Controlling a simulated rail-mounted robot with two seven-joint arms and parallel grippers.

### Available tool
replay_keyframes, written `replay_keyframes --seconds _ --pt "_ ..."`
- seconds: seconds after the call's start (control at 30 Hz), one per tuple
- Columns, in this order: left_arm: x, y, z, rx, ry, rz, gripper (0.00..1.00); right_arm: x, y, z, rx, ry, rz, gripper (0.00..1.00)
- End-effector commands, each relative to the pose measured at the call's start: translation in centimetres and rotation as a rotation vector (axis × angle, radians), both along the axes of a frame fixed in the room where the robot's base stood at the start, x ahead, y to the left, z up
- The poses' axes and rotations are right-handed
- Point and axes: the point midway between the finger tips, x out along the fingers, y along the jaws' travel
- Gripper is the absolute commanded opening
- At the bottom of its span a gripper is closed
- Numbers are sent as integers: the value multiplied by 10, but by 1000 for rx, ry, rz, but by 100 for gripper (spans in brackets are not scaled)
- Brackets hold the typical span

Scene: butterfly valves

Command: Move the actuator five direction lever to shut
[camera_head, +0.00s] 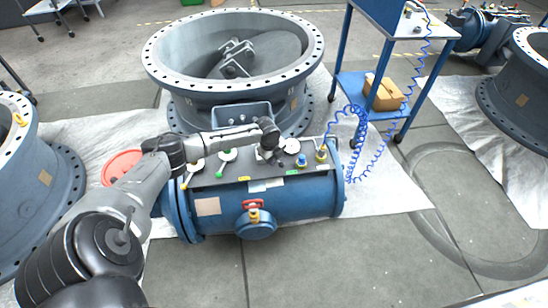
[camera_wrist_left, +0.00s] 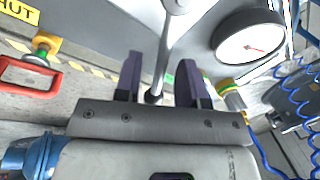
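The actuator (camera_head: 285,198) is a blue horizontal cylinder in front of the large valve, with a grey panel of gauges and knobs on top. My left gripper (camera_head: 272,152) is over this panel, reaching in from the left. In the left wrist view its two dark fingers (camera_wrist_left: 160,80) stand apart. A grey metal lever (camera_wrist_left: 170,45) runs between them, with a gap visible on each side. A label (camera_wrist_left: 18,12) at top left reads "HUT", its start cut off. In the head view the lever is mostly hidden by my gripper. My right gripper is not in view.
A round gauge (camera_wrist_left: 248,35) is close right of the fingers. A red handle (camera_wrist_left: 28,76) is at left in the wrist view. The large grey valve (camera_head: 235,75) stands behind the actuator. Blue coiled hoses (camera_head: 358,150) hang at right, by a blue cart (camera_head: 345,85).

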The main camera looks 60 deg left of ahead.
Motion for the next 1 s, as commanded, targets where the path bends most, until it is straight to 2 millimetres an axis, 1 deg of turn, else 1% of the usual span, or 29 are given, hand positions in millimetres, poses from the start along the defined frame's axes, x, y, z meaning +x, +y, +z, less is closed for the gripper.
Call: replay_keyframes --seconds 0.1,0.13,0.5,1.0 --pt "0 0 0 0 0 0 37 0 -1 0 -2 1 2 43" --pt "0 0 0 0 0 0 35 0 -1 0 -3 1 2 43" --pt "0 0 0 0 0 0 0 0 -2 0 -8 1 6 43" --pt "-1 0 1 0 1 -11 0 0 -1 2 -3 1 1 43"
